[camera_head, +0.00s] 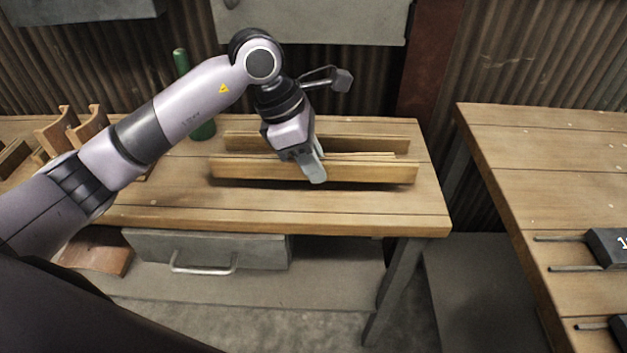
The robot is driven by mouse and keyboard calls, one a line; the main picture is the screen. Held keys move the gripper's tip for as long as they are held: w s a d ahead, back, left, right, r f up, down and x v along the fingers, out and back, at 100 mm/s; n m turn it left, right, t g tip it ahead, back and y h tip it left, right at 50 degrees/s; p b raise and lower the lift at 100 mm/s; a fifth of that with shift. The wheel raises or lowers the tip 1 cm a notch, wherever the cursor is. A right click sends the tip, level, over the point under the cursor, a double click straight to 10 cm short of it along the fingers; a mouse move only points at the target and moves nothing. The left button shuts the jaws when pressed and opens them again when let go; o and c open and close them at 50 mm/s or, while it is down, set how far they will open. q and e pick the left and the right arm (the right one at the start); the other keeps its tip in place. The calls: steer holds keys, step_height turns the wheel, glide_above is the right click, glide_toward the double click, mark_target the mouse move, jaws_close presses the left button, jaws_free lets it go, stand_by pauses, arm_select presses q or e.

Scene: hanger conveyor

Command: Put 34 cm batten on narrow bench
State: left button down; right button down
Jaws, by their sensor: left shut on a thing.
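Two wooden battens lie roughly parallel across the wooden bench (400,215) in front of me. My left gripper (314,168) comes down from above and is shut on the front batten (250,168) near its middle. One finger shows on the batten's near face; the other is hidden behind it. A dark shadow runs under the front batten, and I cannot tell whether it touches the bench top. The back batten (375,144) is just behind and looks a little shorter. I cannot read any lengths. My right gripper is out of view.
A second wooden bench (550,160) stands to the right across a gap, with dark tools (605,246) at its right edge. A green bottle (203,128) and wooden brackets (88,125) stand on the left bench. A grey drawer (210,250) hangs under it.

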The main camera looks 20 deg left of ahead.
mark_target(314, 197)
arm_select(q)
steer(key=shift+f, duration=2.4)
steer(key=shift+f, duration=0.15)
steer(key=c, duration=1)
jaws_free()
steer(key=shift+o, duration=0.2)
steer(key=shift+r, duration=0.25)
steer(key=v, duration=1.1)
steer(key=shift+s+a+r, duration=0.1)
steer(key=shift+a+r, duration=0.15)
steer(key=shift+r, duration=0.1)
